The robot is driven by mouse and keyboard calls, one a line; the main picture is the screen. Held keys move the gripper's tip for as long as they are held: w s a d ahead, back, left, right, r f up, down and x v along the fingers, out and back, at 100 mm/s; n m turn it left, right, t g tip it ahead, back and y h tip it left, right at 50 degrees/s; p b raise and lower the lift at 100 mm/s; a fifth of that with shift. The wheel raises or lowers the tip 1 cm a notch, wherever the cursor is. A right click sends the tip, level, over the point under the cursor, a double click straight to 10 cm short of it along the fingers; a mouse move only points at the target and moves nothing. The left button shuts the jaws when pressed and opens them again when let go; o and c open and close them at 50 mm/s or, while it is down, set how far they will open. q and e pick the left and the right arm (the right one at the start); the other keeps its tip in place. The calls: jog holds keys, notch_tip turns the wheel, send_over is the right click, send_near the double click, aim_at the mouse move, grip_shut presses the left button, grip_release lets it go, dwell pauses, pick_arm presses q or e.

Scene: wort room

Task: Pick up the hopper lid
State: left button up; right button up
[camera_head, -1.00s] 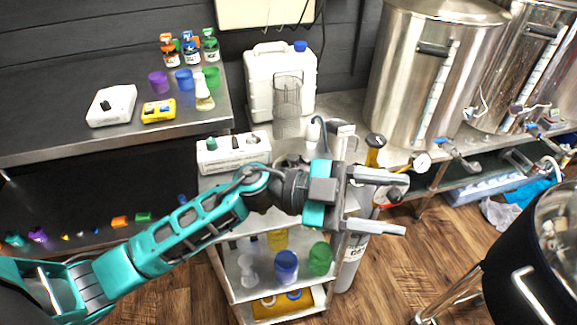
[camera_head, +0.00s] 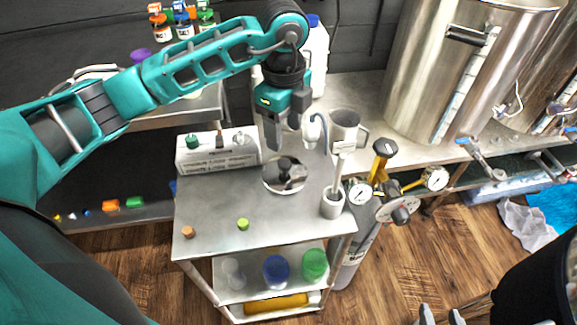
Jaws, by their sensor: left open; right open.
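A round metal disc with a dark raised handle, which looks like the hopper lid (camera_head: 271,184), lies on the steel top of the cart (camera_head: 215,210). My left gripper (camera_head: 275,146) points down just above and behind the handle in the picture. It is open and holds nothing. Its fingers are seen partly edge-on, so the exact gap to the handle is hard to tell. My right gripper (camera_head: 440,318) shows only its fingertips at the bottom edge, open and away from the cart.
A white box with knobs (camera_head: 217,155) stands left of the disc. A steel jug (camera_head: 345,127) and a small cup holding a brush-like tool (camera_head: 333,203) stand to its right. Orange and green caps (camera_head: 243,224) lie at the front. Large steel kettles (camera_head: 440,70) stand behind right.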

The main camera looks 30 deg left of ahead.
pick_arm(q)
send_over(284, 162)
jog(key=f, duration=0.4)
jog(key=shift+s+d+f, duration=0.1)
jog(key=shift+s+f, duration=0.1)
jog(key=shift+f, duration=0.15)
jog(key=shift+w+f, duration=0.2)
jog(key=shift+f, duration=2.75)
jog(key=shift+c, duration=0.2)
grip_shut()
